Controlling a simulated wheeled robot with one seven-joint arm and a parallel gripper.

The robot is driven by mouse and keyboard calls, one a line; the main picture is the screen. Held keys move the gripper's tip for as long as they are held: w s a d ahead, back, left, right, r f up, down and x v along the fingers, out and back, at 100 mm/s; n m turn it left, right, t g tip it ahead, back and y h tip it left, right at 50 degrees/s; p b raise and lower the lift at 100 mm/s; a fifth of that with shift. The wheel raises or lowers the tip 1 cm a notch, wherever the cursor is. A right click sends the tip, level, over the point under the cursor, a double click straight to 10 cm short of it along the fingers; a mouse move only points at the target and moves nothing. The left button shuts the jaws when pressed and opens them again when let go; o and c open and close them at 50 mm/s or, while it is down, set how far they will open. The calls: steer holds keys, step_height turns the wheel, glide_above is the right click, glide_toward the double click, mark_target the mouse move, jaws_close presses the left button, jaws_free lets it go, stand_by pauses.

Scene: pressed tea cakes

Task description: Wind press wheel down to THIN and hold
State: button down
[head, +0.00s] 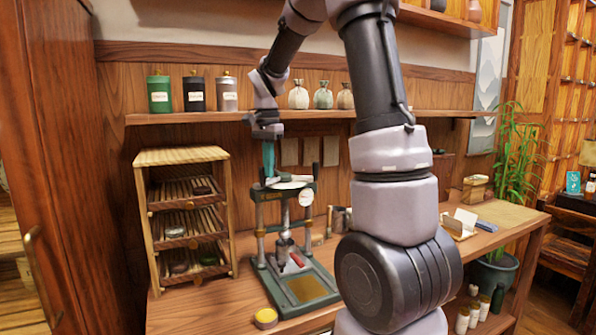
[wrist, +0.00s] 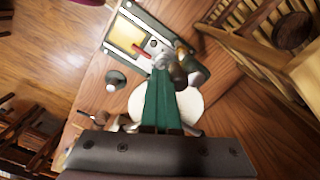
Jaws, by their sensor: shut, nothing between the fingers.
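The tea press (head: 312,276) stands on the wooden counter, with a dark green frame, two metal columns and a base plate. Its pale wheel (head: 292,184) lies flat on top; in the wrist view the wheel (wrist: 193,103) shows as a white disc, partly hidden behind my fingers. My gripper (head: 269,176) points down at the left part of the wheel. Its teal fingers (wrist: 163,74) are shut with nothing between them. I cannot tell whether they touch the wheel or its handle. A round dial (head: 306,198) hangs at the press's front right; its reading is too small to tell.
A wooden rack (head: 152,225) with dark tea cakes on its shelves stands close left of the press. A shelf (head: 230,117) with canisters and pouches runs behind. A round yellow-topped tin (head: 265,317) sits at the counter's front. My arm hides part of the counter.

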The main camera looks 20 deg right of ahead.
steer(key=shift+w+a, duration=0.25)
steer(key=shift+w, duration=0.05)
steer(key=shift+w+a, duration=0.6)
steer(key=shift+w, duration=0.2)
steer(key=shift+s, duration=0.15)
steer(key=shift+s+d+r, duration=0.1)
steer(key=shift+s+d, duration=0.15)
steer(key=shift+s, duration=0.45)
step_height(320, 180, up, 7)
steer(key=shift+r, duration=0.15)
stand_by(0.3)
steer(key=shift+d, duration=0.15)
